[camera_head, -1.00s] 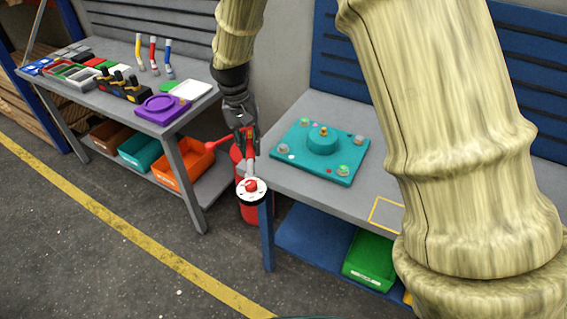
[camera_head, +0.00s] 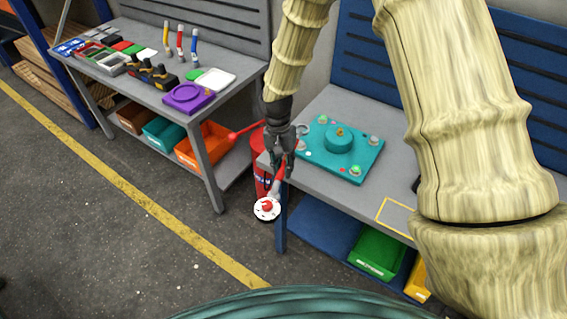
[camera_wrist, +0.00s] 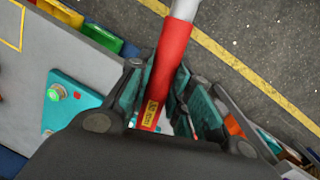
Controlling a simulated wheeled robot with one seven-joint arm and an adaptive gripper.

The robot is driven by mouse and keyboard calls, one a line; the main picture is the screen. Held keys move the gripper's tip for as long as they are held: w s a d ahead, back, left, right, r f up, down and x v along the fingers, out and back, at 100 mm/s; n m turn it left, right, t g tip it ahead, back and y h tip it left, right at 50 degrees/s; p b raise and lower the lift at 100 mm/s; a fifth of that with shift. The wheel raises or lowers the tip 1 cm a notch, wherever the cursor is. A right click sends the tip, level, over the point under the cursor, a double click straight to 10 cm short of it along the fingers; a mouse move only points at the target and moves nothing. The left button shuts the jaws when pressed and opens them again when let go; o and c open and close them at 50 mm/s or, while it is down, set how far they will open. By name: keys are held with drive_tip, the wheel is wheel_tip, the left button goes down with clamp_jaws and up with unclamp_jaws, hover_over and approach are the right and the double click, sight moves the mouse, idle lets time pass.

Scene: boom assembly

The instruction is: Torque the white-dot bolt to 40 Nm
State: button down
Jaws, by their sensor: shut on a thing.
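My gripper (camera_head: 281,172) is shut on the red handle of a tool (camera_wrist: 168,72), which has a yellow label near the jaws. The tool hangs down in front of the right bench's left corner and ends in a round white head with a red centre (camera_head: 267,208). A teal plate (camera_head: 362,158) with a raised round hub lies on the right bench, with bolts near its corners. A small white dot (camera_head: 303,146) shows near its left corner, beside my gripper; the bolt there is partly hidden. A green-marked bolt (camera_wrist: 55,92) shows on the plate in the wrist view.
A red cylinder (camera_head: 261,172) stands behind the tool, by the right bench's leg. The left bench (camera_head: 150,100) carries trays, tools and a purple fixture (camera_head: 188,98). Bins sit on both lower shelves. The floor in front is open, with a yellow line (camera_head: 150,205).

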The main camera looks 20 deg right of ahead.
drive_tip(key=shift+f+b, duration=1.55)
drive_tip(key=shift+f, duration=0.85)
drive_tip(key=shift+s, duration=0.1)
drive_tip(key=shift+f+b, duration=0.45)
drive_tip(key=shift+f, duration=0.75)
drive_tip(key=shift+a, duration=0.15)
idle(0.4)
drive_tip(key=shift+w+a+m, duration=0.8)
drive_tip(key=shift+w+a, duration=0.15)
drive_tip(key=shift+a, duration=0.05)
idle(0.3)
drive_tip(key=shift+w+a+m, duration=0.8)
drive_tip(key=shift+w+a, duration=0.15)
drive_tip(key=shift+w, duration=0.15)
drive_tip(key=shift+w, duration=0.1)
